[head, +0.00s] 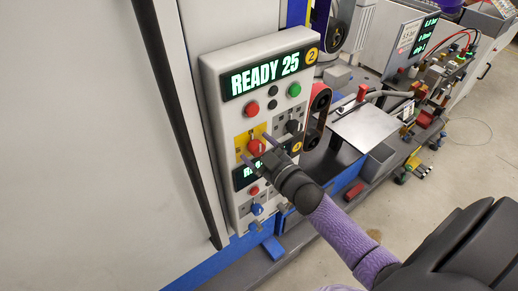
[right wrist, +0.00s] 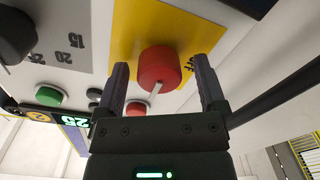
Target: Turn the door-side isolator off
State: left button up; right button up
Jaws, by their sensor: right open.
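The isolator is a red rotary knob (head: 256,147) on a yellow plate (head: 239,139), on the door side of the control panel (head: 212,83). In the right wrist view the red knob (right wrist: 158,66) has a pale pointer mark towards the gripper, away from the "off" lettering at its right. My right gripper (head: 253,146) is open, with one finger on each side of the knob. The right wrist view shows a gap beside each finger (right wrist: 162,80); contact cannot be told. My left gripper is not in view.
The display (head: 268,76) reads "READY 25". Red (head: 252,108) and green (head: 295,90) buttons sit above the knob, and a black dial (head: 293,126) to its right. A lower display is partly hidden by my gripper. The door (head: 80,150) with a dark bar stands at left.

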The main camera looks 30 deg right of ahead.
jog(key=shift+c, duration=0.7)
grip_shut()
